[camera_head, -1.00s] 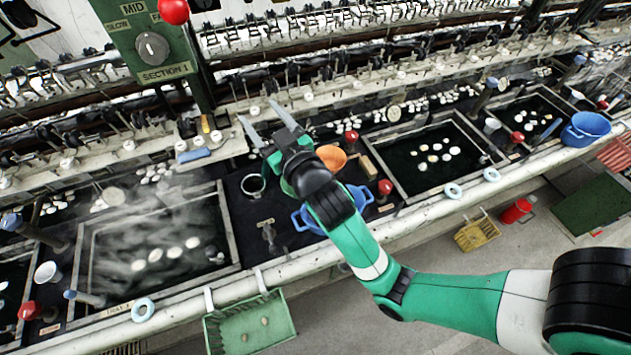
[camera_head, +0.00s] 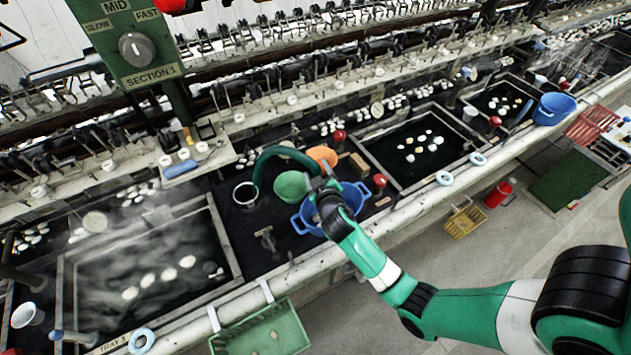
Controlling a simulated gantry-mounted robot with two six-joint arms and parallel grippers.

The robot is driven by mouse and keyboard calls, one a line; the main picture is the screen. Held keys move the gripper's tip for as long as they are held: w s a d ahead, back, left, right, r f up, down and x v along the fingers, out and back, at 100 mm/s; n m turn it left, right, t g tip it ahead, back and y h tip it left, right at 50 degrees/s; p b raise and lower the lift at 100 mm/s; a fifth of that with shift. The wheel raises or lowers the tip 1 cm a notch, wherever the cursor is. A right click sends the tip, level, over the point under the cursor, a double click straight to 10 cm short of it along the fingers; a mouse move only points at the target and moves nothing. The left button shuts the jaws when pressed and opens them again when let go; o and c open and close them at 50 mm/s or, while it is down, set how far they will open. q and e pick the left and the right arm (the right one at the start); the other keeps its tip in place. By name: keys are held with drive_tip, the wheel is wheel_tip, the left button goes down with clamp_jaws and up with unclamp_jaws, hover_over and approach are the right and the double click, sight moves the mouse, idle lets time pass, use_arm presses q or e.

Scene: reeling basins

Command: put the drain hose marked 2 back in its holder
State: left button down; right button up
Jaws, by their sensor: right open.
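A dark green hose (camera_head: 282,153) arches over the dark shelf between two basins. One end comes down beside a white-rimmed cup (camera_head: 245,193), the other near my right gripper. No number 2 is readable on it, and I cannot tell which part is its holder. My right gripper (camera_head: 321,180) is open over the blue tub (camera_head: 352,198), beside the green bowl (camera_head: 292,187). The hose's far end is partly hidden there, and contact is unclear. My left gripper is out of view.
An orange bowl (camera_head: 322,155) and a brown block (camera_head: 359,165) stand behind the tub, a red-knobbed post (camera_head: 379,181) to its right. A steaming basin (camera_head: 195,240) lies left, another basin (camera_head: 385,150) right. A pale rail (camera_head: 290,277) runs along the front.

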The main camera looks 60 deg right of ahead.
drive_tip(key=b+x, duration=0.1)
drive_tip(key=x, duration=0.3)
drive_tip(key=shift+w+f+b, duration=0.25)
drive_tip(key=shift+f+b, duration=0.05)
drive_tip(key=shift+b, duration=0.05)
drive_tip(key=shift+w+d, duration=0.2)
drive_tip(key=shift+d, duration=0.1)
clamp_jaws()
